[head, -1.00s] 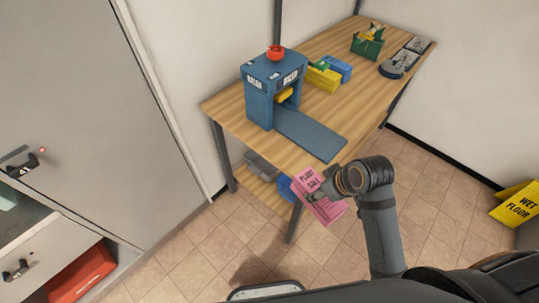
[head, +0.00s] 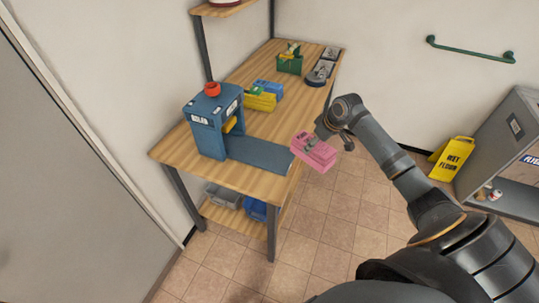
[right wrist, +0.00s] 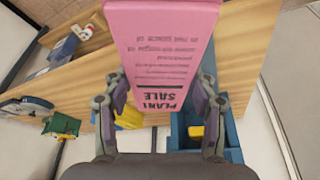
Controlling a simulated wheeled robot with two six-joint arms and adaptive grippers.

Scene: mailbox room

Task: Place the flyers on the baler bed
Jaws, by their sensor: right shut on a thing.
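The pink flyers (head: 313,152) are a stack with printed text; in the right wrist view (right wrist: 163,35) "PLANT SALE" can be read. My right gripper (head: 318,141) is shut on the flyers and holds them just off the table's right edge, near the end of the bed. In the right wrist view its fingers (right wrist: 160,95) sit on both sides of the stack. The blue baler (head: 209,128) stands on the wooden table, with a red knob on top. Its flat blue-grey bed (head: 262,153) extends right toward the flyers and looks empty. My left gripper is not in view.
The wooden table (head: 172,153) also holds yellow and blue boxes (head: 260,102), a green container (head: 289,62) and dark items at the back. Grey and blue bins sit on the lower shelf. A yellow wet floor sign (head: 453,158) stands at right. Floor beside the table is clear.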

